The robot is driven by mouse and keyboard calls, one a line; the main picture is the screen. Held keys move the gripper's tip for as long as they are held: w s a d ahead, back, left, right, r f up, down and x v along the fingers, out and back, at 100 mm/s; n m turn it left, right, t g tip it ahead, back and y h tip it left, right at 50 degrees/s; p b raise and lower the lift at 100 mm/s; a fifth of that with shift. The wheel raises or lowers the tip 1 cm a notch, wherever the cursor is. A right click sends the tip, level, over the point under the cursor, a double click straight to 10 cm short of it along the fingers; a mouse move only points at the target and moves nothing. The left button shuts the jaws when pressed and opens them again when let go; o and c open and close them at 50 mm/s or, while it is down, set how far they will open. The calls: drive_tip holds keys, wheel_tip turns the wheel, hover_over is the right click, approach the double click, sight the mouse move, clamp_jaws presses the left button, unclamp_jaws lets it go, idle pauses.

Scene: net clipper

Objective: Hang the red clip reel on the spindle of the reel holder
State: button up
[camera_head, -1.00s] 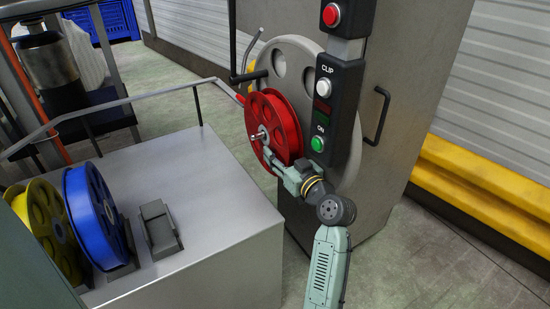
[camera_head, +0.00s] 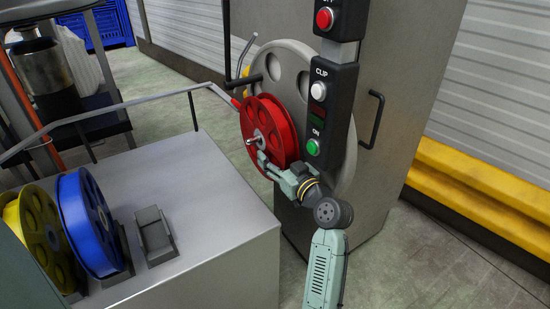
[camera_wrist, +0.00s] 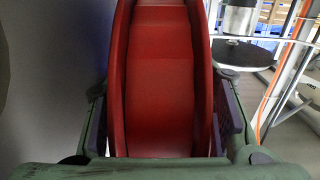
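The red clip reel (camera_head: 270,130) is upright in front of the large grey disc of the reel holder (camera_head: 290,70) in the head view. A metal spindle tip (camera_head: 250,142) sticks out through the reel's hub on the near side. The spindle's other end is hidden behind the reel. My gripper (camera_head: 272,168) is at the reel's lower rim. In the wrist view the red reel (camera_wrist: 162,85) fills the space between the two fingers (camera_wrist: 160,135), which lie against its flanges.
A clip control box (camera_head: 328,110) on a post stands close to the right of the reel. A blue reel (camera_head: 88,222) and a yellow reel (camera_head: 40,228) stand on the metal table (camera_head: 215,210), beside an empty grey cradle (camera_head: 155,235). A thin rail (camera_head: 130,103) runs behind the table.

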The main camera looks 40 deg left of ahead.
drive_tip(key=shift+o, duration=1.1)
drive_tip(key=shift+f, duration=0.1)
drive_tip(key=shift+f, duration=0.1)
drive_tip(key=v, duration=1.2)
